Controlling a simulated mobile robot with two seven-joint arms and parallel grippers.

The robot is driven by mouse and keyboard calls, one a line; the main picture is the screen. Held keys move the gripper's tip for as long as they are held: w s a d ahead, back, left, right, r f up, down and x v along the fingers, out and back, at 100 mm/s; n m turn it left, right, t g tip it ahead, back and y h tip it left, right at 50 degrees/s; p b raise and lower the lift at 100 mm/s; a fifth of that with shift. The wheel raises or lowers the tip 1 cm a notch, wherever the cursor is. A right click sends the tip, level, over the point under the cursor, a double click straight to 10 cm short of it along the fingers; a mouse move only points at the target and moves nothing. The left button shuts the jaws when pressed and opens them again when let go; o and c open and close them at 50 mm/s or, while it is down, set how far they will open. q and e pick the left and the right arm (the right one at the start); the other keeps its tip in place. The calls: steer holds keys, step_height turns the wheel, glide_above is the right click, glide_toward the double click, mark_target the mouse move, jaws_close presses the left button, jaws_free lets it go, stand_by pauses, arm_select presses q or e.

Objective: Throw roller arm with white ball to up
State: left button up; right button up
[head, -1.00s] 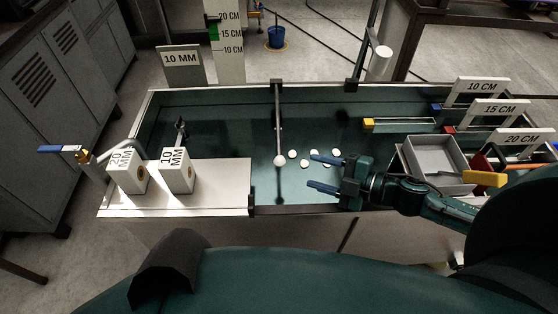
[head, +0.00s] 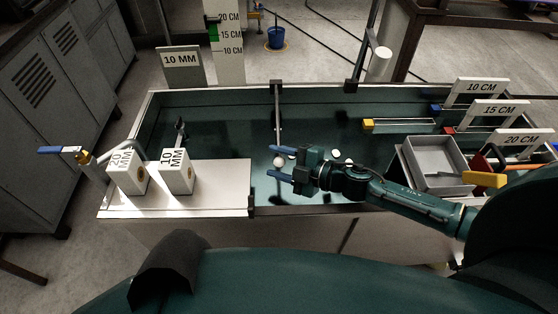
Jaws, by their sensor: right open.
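The roller arm (head: 278,115) is a thin bar running from the far rim of the green trough toward the near side. Its white ball (head: 279,161) is at the near end, low over the trough floor. My right gripper (head: 271,162) is open, its blue fingertips pointing left, close beside the ball. From this view I cannot tell whether a finger touches the ball. My left gripper is not in view.
Two white blocks (head: 177,171) stand on the white plate at left. A grey tray (head: 435,153) and yellow-ended rods (head: 368,124) are at right.

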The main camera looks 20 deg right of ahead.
steer(key=shift+c, duration=0.6)
jaws_close()
